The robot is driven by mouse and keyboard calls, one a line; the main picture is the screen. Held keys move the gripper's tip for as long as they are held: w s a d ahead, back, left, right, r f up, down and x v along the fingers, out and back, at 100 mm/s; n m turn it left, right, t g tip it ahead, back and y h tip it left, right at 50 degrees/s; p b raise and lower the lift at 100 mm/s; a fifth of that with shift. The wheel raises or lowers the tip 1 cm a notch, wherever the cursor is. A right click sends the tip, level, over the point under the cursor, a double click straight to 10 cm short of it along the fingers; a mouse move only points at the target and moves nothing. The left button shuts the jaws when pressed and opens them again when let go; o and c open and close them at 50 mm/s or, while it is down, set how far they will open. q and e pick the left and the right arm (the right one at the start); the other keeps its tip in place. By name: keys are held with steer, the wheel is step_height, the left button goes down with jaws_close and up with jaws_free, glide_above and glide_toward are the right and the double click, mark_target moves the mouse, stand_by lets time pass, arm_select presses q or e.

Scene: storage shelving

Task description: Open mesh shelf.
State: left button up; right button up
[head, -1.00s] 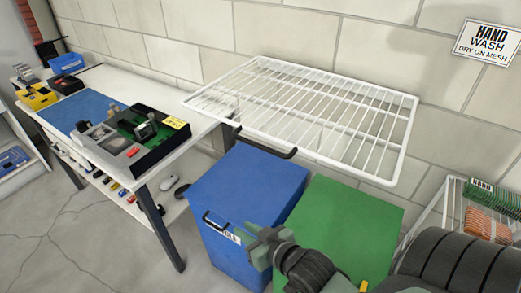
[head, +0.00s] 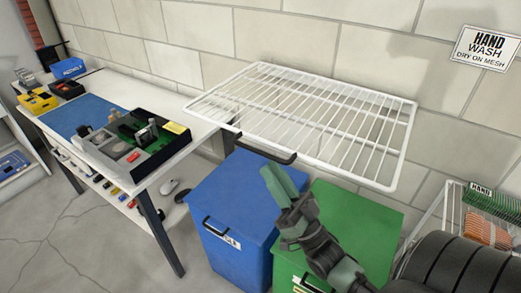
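The white wire mesh shelf (head: 318,118) stands out from the block wall, about level, above the bins. A black handle (head: 266,151) shows at its front edge. My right gripper (head: 279,183) is below and in front of the shelf, over the blue and green bins, and looks apart from the shelf. Its fingers are seen edge-on, so I cannot tell whether they are open or shut. I see nothing held in it. My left gripper is not in view.
A blue bin (head: 232,195) and a green bin (head: 358,225) stand side by side under the shelf. A white workbench (head: 185,125) with tools is at left. A wire rack (head: 440,205) is at right. A "HAND WASH DRY ON MESH" sign (head: 486,46) hangs on the wall.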

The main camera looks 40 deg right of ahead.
mark_target(260, 153)
steer(key=p+x, duration=0.1)
steer(key=x, duration=0.4)
steer(key=shift+w+a+r, duration=0.1)
steer(key=shift+w+r, duration=0.1)
steer(key=shift+w, duration=0.05)
jaws_close()
stand_by(1.2)
